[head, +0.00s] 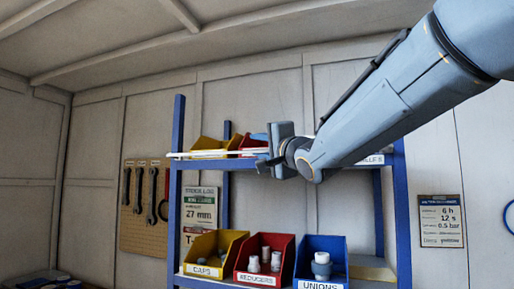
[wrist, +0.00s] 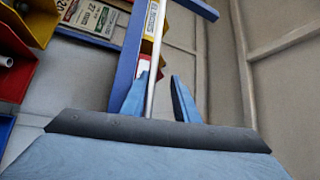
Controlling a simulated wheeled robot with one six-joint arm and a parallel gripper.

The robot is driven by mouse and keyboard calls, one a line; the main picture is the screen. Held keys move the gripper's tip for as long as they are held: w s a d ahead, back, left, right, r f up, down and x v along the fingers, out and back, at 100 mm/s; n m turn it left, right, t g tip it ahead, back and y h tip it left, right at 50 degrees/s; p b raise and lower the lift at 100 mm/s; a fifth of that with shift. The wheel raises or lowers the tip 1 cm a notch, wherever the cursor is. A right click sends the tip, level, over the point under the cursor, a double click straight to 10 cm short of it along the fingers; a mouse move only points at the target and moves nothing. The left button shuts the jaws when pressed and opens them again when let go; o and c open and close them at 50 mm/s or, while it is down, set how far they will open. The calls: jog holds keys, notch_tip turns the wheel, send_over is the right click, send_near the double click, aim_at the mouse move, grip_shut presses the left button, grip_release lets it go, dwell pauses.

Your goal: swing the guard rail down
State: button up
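The guard rail (head: 212,154) is a thin pale bar across the front of the upper shelf. It looks raised and roughly level in the head view. In the wrist view the rail (wrist: 157,50) runs lengthwise into the space between my fingers, closer to the left finger. My gripper (head: 259,149) is at the upper shelf front, by the rail; its fingers (wrist: 159,77) stand apart on either side of the bar. I cannot tell whether either finger touches it. My gripper and wrist hide the rail's right part in the head view.
The rack has blue posts (head: 175,200). Yellow and red bins (head: 211,143) sit behind the rail. Caps (head: 203,270), reducers (head: 258,279) and unions (head: 318,285) bins stand on the lower shelf. A tool board (head: 143,210) hangs left. Space in front of the rack looks clear.

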jog(key=b+v, duration=0.2)
jog(key=v, duration=0.4)
jog(key=shift+s+d, duration=0.25)
jog(key=shift+s, duration=0.1)
jog(key=shift+f, duration=0.1)
jog(key=shift+d+f, duration=0.1)
